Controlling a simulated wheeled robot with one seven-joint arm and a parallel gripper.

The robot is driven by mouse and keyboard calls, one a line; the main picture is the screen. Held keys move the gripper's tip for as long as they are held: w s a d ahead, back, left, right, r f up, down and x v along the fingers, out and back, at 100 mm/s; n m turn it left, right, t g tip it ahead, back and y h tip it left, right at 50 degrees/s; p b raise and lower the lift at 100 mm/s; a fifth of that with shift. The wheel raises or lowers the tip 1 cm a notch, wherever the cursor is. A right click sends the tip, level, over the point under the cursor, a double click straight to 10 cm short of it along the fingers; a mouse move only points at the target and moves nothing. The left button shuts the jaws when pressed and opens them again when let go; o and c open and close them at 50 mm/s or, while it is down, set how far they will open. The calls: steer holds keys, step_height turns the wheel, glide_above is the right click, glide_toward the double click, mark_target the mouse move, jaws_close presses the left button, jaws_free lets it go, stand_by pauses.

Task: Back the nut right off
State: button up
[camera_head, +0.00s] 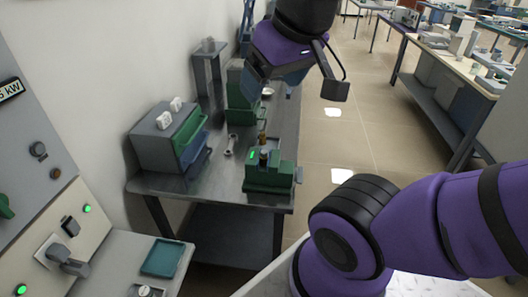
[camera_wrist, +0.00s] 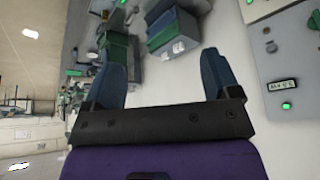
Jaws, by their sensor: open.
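A green fixture (camera_head: 268,177) stands at the near right end of the metal bench. A dark and brassy upright part (camera_head: 263,152) rises from it or just behind it; I cannot make out a nut there for certain. A grey spanner-like tool (camera_head: 230,146) lies on the bench to its left. My gripper shows in the wrist view (camera_wrist: 162,72) with its two dark blue fingers wide apart and nothing between them. In the head view my wrist hangs above the far part of the bench, well clear of the fixture.
A grey box with green and blue drawers (camera_head: 168,138) stands on the bench (camera_head: 220,180) at left; another green unit (camera_head: 240,95) stands behind. A control panel (camera_head: 60,220) with green lights is at near left. Open floor (camera_head: 345,140) lies to the right.

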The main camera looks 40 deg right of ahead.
steer(key=shift+w+m, duration=0.25)
steer(key=shift+m, duration=0.05)
steer(key=c, duration=0.3)
steer(key=w+d+f+m, duration=0.1)
steer(key=w+m, duration=0.1)
steer(key=w+f+m+g+y, duration=0.1)
steer(key=w+m, duration=0.2)
steer(key=w+d+f+m, duration=0.1)
steer(key=w+f+m, duration=0.1)
steer(key=w+m, duration=0.1)
steer(key=shift+w+d+g+y, duration=0.1)
steer(key=shift+d+g+y, duration=0.2)
steer(key=shift+g+y, duration=0.1)
steer(key=shift+c, duration=0.9)
steer(key=m+g+h, duration=0.2)
steer(key=m+g, duration=0.1)
steer(key=m, duration=2.2)
glide_toward(265, 152)
step_height(265, 152, down, 9)
steer(key=shift+w+d+f, duration=0.1)
steer(key=c, duration=0.9)
